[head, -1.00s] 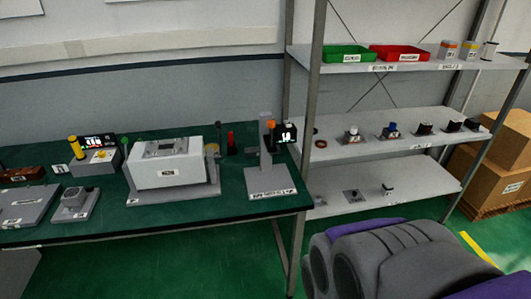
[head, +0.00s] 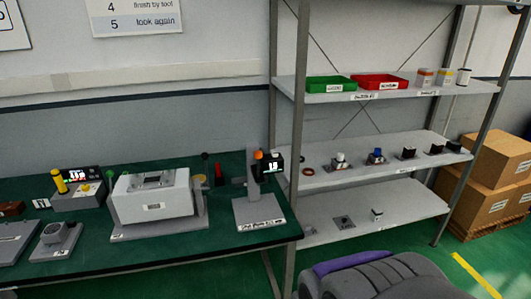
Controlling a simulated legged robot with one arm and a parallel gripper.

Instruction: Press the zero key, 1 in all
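No zero key can be made out at this size. A grey stand (head: 257,208) at the right end of the green bench carries a small black display (head: 274,164) with lit digits. An orange part sits beside that display. Another black display (head: 86,174) with lit digits stands at the left, behind a grey box (head: 82,198) with a yellow knob and a yellow cylinder. A white boxy instrument (head: 152,198) sits between them. My gripper is not in view.
The green bench (head: 180,245) has a clear front strip. A shelf rack (head: 385,179) to the right holds a green tray (head: 330,83), a red tray (head: 380,82) and several small parts. Cardboard boxes (head: 490,200) stand at far right. My grey and purple body fills the bottom right.

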